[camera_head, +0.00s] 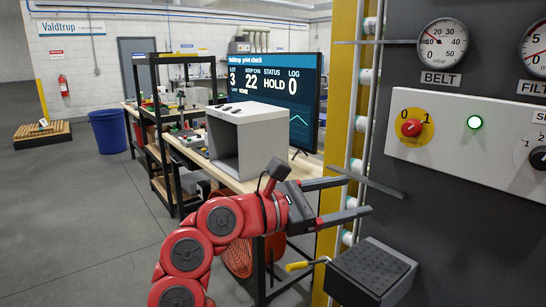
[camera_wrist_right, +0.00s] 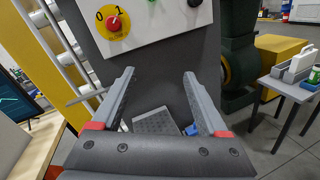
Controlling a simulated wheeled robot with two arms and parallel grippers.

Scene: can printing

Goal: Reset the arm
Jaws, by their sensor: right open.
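My right arm is red with dark joints and reaches in from the bottom of the head view. My right gripper (camera_head: 362,197) is open and empty, its two fingers pointing right toward the dark machine panel. In the right wrist view the open fingers (camera_wrist_right: 160,100) frame the panel, with nothing between them. A red knob on a yellow plate (camera_head: 411,127) sits on the light control panel above the gripper; it also shows in the wrist view (camera_wrist_right: 114,24). My left gripper is in neither view.
A dark box with a perforated top (camera_head: 372,268) and a yellow-handled lever (camera_head: 299,265) stand below the gripper. A blue bin (camera_head: 108,131) stands on open floor at left.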

